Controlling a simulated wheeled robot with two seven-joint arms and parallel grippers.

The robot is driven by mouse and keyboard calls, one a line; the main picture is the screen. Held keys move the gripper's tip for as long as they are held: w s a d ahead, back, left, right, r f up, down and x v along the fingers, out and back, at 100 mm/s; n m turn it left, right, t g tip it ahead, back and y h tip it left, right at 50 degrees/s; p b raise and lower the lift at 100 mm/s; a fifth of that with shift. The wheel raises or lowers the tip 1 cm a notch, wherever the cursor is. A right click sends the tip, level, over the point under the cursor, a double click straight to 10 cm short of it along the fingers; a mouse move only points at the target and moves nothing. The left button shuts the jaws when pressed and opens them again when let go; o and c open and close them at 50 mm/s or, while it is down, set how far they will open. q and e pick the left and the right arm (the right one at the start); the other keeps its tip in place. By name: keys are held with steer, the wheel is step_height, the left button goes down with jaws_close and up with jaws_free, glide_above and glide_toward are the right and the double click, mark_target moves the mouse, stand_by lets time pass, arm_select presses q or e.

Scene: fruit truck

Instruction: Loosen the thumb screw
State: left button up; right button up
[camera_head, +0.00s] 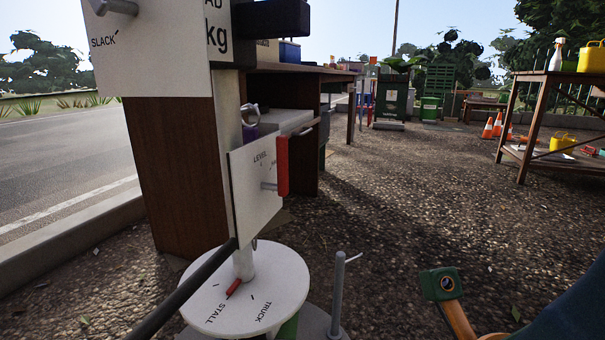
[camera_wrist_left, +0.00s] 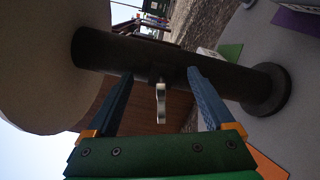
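The thumb screw (camera_wrist_left: 161,100) shows in the left wrist view as a small pale metal wing piece. It sticks out from the side of a thick dark cylinder (camera_wrist_left: 130,58). My left gripper (camera_wrist_left: 160,76) is open, with one blue finger on each side of the thumb screw. The fingertips reach the cylinder in the picture; I cannot tell whether they touch it. There are visible gaps between the thumb screw and both fingers. I cannot make out the thumb screw or my left gripper in the head view. My right gripper is not in view.
A white LEVEL plate (camera_head: 250,205) with a red handle (camera_head: 283,165) stands above a round STALL/TRUCK dial (camera_head: 285,275). A dark rod (camera_head: 185,292) crosses in front at lower left. A grey post (camera_head: 337,295) stands right of the dial. Gravel beyond is open.

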arm_select(q)
steer(key=b+v, duration=0.1)
steer(key=v, duration=0.6)
stand_by(0.3)
